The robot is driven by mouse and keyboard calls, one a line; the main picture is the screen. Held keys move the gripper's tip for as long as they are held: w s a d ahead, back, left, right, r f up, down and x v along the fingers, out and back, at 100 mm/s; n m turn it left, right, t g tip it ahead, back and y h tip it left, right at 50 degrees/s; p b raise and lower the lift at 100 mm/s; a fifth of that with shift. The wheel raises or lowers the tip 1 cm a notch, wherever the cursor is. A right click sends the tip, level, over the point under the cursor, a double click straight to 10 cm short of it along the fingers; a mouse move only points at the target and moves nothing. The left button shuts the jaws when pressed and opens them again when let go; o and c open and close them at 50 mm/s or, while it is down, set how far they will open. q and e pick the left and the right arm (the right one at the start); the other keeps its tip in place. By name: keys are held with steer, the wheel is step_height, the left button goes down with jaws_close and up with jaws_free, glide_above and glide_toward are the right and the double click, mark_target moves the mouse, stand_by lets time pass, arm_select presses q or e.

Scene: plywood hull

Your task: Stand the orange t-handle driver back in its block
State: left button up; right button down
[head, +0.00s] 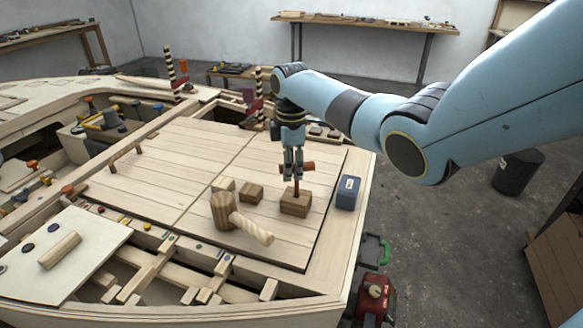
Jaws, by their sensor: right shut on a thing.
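The orange t-handle driver (309,166) is in my right gripper (294,173), which is shut on its handle. The handle lies crosswise, with orange ends showing on both sides of the fingers. Its shaft points down, roughly upright, and its lower end meets the top of a brown wooden block (296,206). I cannot tell how deep the tip sits in the block. The block stands on the plank deck (190,158) near its right edge. My left gripper is not in view.
A smaller brown block (251,193) lies behind the mallet. A blue box (347,193) stands close on the right. The deck's left part is mostly clear.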

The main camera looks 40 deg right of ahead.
steer(key=shift+f+b, duration=0.35)
steer(key=shift+f, duration=0.3)
steer(key=c, duration=1.2)
jaws_free()
step_height(320, 180, up, 12)
